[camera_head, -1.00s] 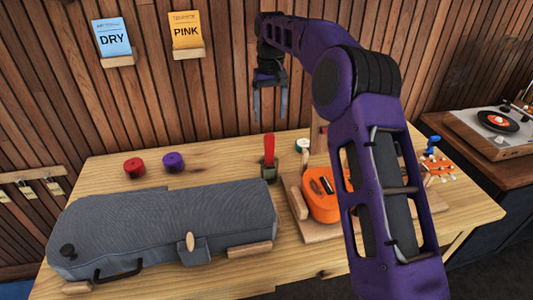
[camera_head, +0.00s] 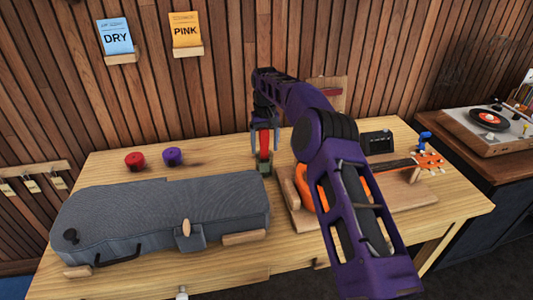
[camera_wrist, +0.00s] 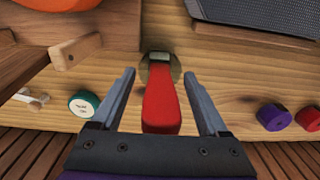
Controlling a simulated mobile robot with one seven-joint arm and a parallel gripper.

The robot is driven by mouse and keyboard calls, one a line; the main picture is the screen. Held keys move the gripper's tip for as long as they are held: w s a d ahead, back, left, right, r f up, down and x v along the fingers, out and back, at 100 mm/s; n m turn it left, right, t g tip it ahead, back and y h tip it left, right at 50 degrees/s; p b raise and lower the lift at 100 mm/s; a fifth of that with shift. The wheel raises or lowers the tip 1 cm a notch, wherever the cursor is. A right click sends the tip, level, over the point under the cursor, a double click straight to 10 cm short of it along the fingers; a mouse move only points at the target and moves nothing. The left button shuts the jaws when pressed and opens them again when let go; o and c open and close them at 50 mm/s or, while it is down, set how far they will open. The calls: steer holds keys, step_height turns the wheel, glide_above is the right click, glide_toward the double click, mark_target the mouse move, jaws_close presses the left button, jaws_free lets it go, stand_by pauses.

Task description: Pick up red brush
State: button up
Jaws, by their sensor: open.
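The red brush (camera_head: 264,143) stands upright, red part up, with its lower end in a small dark green holder (camera_head: 264,168) on the wooden table. In the wrist view the red brush (camera_wrist: 160,102) lies between my two fingers, with a gap on each side. My gripper (camera_head: 265,148) is open and points down around the upper part of the brush. In the wrist view my gripper (camera_wrist: 160,95) shows both fingers apart and not touching the brush. The brush's lower end is hidden in the holder.
A grey ukulele case (camera_head: 160,215) lies left of the holder. An orange ukulele (camera_head: 360,182) rests on a wooden stand at right, partly behind my arm. Red (camera_head: 134,160) and purple (camera_head: 172,156) round tins stand at back left. A green-and-white tin (camera_wrist: 83,102) is near the brush.

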steer(key=shift+f, duration=0.5)
jaws_close()
steer(key=shift+r, duration=0.15)
